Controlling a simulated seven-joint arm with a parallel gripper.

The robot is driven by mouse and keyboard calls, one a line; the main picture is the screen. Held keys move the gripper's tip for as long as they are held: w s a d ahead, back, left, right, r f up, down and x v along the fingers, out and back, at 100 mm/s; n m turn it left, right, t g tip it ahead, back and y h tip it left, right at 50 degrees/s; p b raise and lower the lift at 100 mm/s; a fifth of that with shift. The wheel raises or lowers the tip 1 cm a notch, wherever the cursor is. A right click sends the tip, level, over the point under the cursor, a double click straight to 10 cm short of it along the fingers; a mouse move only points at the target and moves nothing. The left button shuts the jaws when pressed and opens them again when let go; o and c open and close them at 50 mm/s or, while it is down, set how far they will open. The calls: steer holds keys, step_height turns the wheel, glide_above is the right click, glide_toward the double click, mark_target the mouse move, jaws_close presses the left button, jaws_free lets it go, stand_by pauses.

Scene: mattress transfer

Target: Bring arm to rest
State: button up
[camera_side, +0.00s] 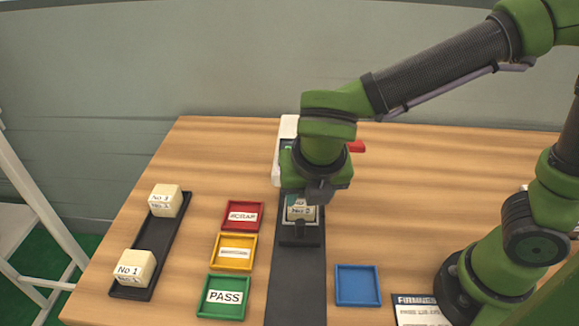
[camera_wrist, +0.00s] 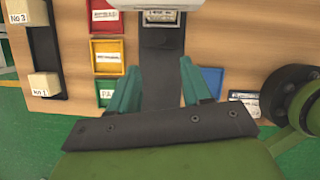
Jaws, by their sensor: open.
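My gripper (camera_side: 302,212) points down over the dark strip (camera_side: 297,280) in the middle of the table. In the wrist view its two green fingers stand apart, with only the strip showing between them (camera_wrist: 159,70). The side view does not show clearly whether the fingers flank the block. My arm reaches in from the right.
A black tray (camera_side: 165,245) at left holds blocks No 3 (camera_side: 165,200) and No 1 (camera_side: 134,268). Red (camera_side: 243,216), yellow (camera_side: 233,251), green PASS (camera_side: 224,297) and blue (camera_side: 357,285) trays flank the strip. A white device (camera_side: 288,127) stands behind my gripper. The table's right rear is mostly clear.

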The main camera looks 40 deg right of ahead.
steer(key=shift+s+a+r, duration=0.15)
steer(key=shift+r, duration=0.25)
steer(key=s+d+r+m+t+y, duration=0.1)
steer(key=d+m, duration=0.7)
steer(key=m, duration=0.8)
steer(key=s+d+r+m+t+y, duration=0.2)
steer(key=d+m, duration=0.6)
steer(key=m, duration=0.9)
step_height(320, 180, up, 3)
steer(key=shift+s+r+y, duration=0.1)
steer(key=shift+s+y, duration=0.7)
steer(key=shift+s, duration=0.2)
